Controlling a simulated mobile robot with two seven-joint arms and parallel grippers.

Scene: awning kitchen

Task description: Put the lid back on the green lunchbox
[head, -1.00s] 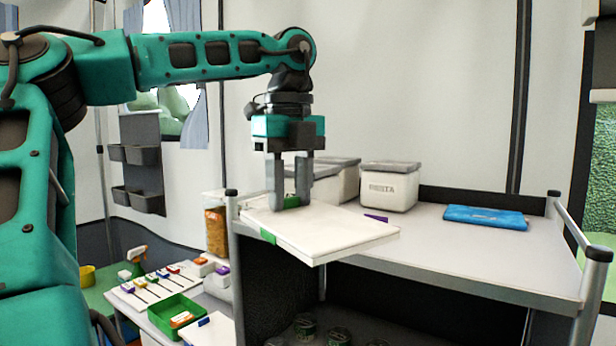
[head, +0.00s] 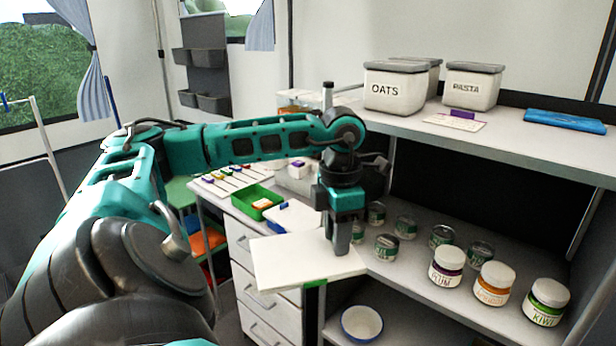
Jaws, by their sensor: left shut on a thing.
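My left gripper (head: 342,235) is shut on a flat white lid (head: 290,258) with green tabs on its edges. It holds the lid out in front of the shelf unit, roughly level, with the fingers at the lid's right part. The green lunchbox (head: 246,207) stands open on the counter behind and to the left of the lid. Something white and orange lies inside it. The lid and the lunchbox are apart. My right gripper is not in view.
A white box with a blue clip (head: 294,216) stands right of the lunchbox. Several colour-tagged utensils (head: 222,181) lie behind it. Cans and jars (head: 447,266) fill the middle shelf. A bowl (head: 361,323) sits lower. The upper shelf holds an oats container (head: 396,86).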

